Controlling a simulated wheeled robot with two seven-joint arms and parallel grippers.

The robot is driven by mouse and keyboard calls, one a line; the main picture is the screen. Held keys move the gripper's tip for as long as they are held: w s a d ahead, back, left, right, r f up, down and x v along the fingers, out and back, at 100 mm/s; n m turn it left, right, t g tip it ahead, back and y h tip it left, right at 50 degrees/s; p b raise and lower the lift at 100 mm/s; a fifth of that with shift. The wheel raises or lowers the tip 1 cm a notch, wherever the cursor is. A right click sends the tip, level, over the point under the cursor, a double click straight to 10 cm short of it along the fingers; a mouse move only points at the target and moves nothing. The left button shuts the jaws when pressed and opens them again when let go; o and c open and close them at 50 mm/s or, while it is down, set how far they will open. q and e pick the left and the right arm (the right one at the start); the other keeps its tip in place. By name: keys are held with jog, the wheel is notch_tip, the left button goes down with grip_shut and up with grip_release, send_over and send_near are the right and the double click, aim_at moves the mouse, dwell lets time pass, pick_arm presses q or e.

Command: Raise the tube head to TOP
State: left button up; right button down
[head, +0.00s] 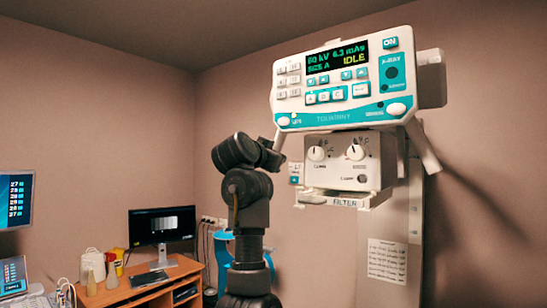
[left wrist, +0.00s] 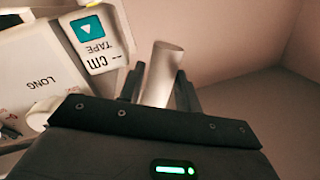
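The tube head (head: 345,80) is a white and teal unit high on a pale column (head: 388,235). Its screen (head: 337,57) shows 80 kV, 6.3 mAs, SIZE A and IDLE. Below hangs a collimator box (head: 343,165) with two knobs and a FILTER label. A pale handle sticks down at each side; the right handle (head: 422,148) is free. My left gripper (head: 276,150) is at the left handle. In the left wrist view, the white left handle (left wrist: 163,70) stands between my fingers (left wrist: 160,90), which appear closed against it. My right gripper is out of view.
A wooden desk (head: 135,288) at the lower left carries a dark monitor (head: 162,225) and bottles. Another screen (head: 16,200) stands at the left edge. A paper notice (head: 387,261) is on the column. The air left of the tube head is clear.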

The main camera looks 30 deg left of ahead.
pick_arm(q)
jog(key=shift+s+f+b, duration=0.1)
jog(key=shift+s+b, duration=0.35)
jog(key=s+d+b, duration=0.1)
jog(key=s+b, duration=0.4)
jog(key=s, duration=0.5)
jog(key=shift+d, duration=0.2)
jog(key=shift+w, duration=0.1)
